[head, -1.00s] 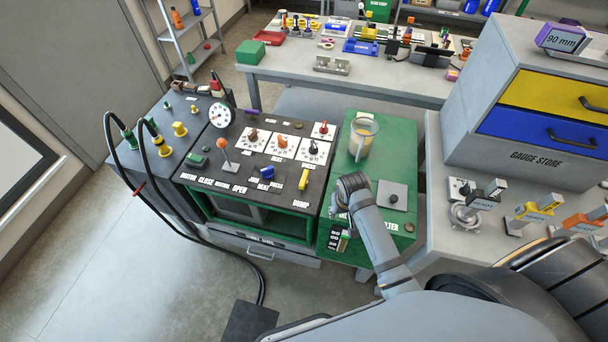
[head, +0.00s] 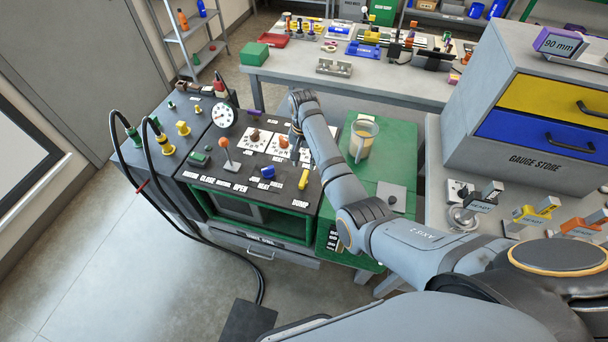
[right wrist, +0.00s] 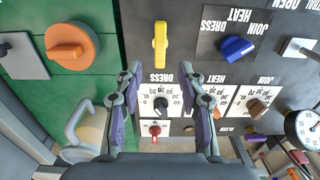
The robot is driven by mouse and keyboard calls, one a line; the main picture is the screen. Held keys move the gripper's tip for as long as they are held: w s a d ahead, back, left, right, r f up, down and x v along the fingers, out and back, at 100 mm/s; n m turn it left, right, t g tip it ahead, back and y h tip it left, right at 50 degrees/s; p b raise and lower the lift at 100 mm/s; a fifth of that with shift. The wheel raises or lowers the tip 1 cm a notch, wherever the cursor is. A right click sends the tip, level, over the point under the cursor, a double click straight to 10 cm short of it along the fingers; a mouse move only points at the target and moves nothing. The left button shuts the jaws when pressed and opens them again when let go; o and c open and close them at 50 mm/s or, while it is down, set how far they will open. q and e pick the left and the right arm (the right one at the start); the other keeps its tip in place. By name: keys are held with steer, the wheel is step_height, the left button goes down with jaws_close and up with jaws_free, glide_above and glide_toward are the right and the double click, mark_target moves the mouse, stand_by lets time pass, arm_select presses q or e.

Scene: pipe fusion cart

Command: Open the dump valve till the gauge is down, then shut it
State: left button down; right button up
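The dump valve's yellow handle (head: 304,179) is on the front right of the black panel, beside the DUMP label. In the right wrist view the handle (right wrist: 160,45) lies lengthwise up and down the picture. My right gripper (right wrist: 161,70) is open, its fingers spread to either side of the handle's line, with nothing between them. In the head view my right gripper (head: 296,150) hangs over the panel behind the handle. The white round gauge (head: 223,115) stands at the panel's back left; it also shows in the right wrist view (right wrist: 303,128). Its reading is too small to tell.
White dials lie under my right arm. A clear jug (head: 362,138) stands on the green top to the right. Black hoses loop at the left.

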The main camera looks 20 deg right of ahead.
mark_target(304, 177)
step_height(304, 177, down, 8)
steer(key=shift+f, duration=0.15)
jaws_close()
stand_by(0.3)
